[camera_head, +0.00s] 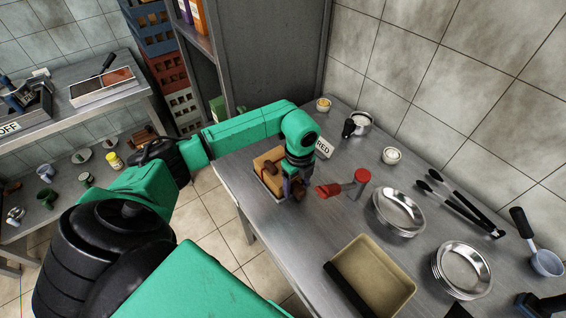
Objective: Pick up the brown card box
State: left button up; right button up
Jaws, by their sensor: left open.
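The brown card box (262,162) sits at the left edge of the metal table, partly hidden by my left arm's wrist. It looks tan with darker brown parts at its near side. My left gripper (294,190) points down at the box's right side and is open. Whether its fingers touch the box cannot be told.
A red-ended object (361,177) lies just right of the gripper. A small sign (324,148), metal bowls (400,212), a beige tray (372,275) and tongs (462,205) stand on the table (300,245). A tall cabinet (270,60) rises behind.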

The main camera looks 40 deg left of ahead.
pick_arm(q)
jog(key=shift+f, duration=0.35)
jog(key=shift+s, duration=0.1)
pick_arm(e)
jog(key=shift+s+r, duration=0.1)
jog(key=shift+s, duration=0.15)
pick_arm(q)
grip_shut()
pick_arm(e)
jog(key=shift+s, duration=0.1)
pick_arm(q)
notch_tip(320, 180, up, 20)
jog(key=b, duration=0.2)
jog(key=c, duration=0.6)
grip_release()
jog(key=shift+c, duration=0.2)
grip_shut()
pick_arm(e)
jog(key=shift+f, duration=0.9)
